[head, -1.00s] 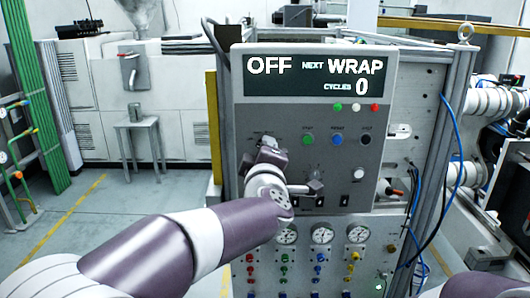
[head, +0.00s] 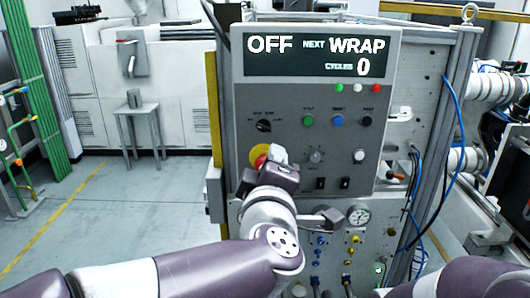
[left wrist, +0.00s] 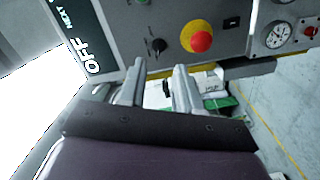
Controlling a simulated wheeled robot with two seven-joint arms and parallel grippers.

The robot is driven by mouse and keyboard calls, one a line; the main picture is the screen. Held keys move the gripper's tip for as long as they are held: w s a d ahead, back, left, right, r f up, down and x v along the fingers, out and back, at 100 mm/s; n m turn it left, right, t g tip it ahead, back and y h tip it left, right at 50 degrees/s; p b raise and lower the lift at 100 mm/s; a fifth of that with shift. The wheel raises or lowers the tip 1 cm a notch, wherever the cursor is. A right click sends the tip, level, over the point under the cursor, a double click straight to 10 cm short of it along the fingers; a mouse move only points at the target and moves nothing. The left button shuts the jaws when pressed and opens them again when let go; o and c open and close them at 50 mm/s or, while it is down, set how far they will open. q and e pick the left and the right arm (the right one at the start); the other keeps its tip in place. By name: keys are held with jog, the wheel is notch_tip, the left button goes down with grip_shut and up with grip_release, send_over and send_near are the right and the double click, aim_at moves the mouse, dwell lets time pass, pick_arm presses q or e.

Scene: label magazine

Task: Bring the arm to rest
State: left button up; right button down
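My left gripper (head: 276,156) is in front of the lower left of the grey control panel (head: 285,95), in front of and partly covering a red emergency stop button on a yellow ring (head: 259,153). In the left wrist view, the two fingers of the left gripper (left wrist: 157,80) stand apart with nothing between them, and the red button (left wrist: 200,41) is beyond them, apart from the fingertips. A black selector knob (head: 264,125) is uncovered above the gripper. Part of my right arm (head: 470,278) shows at the bottom right; its gripper is out of view.
The panel display (head: 315,56) reads OFF, NEXT WRAP, CYCLES 0. Gauges (head: 358,215) and coloured fittings sit below the panel, partly behind my left arm. A blue cable (head: 457,130) hangs at the right post. Open floor (head: 130,215) lies to the left, with a small stool (head: 140,110) farther back.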

pick_arm(q)
jog(key=s+d+f+m+g+h+p, duration=0.1)
jog(key=s+d+f+m+g+h, duration=0.2)
jog(key=d+f+m+g+h, duration=0.45)
jog(key=s+a+f+m+g+y+p, duration=0.25)
jog(key=a+f+m, duration=0.3)
jog(key=f, duration=0.35)
jog(key=s+a+f+g+y+p, duration=0.1)
jog(key=s+a+f+g+y, duration=0.1)
jog(key=a, duration=0.5)
jog(key=s+a+f+g+y+p, duration=0.2)
jog(key=s+a+f, duration=0.2)
jog(key=a, duration=0.3)
jog(key=s+a+f+g+y+p, duration=0.1)
jog(key=s+a+f+g+y, duration=0.1)
jog(key=a, duration=0.5)
jog(key=shift+s+a+f+g+p, duration=0.3)
jog(key=shift+s+f, duration=0.5)
jog(key=shift+s, duration=0.2)
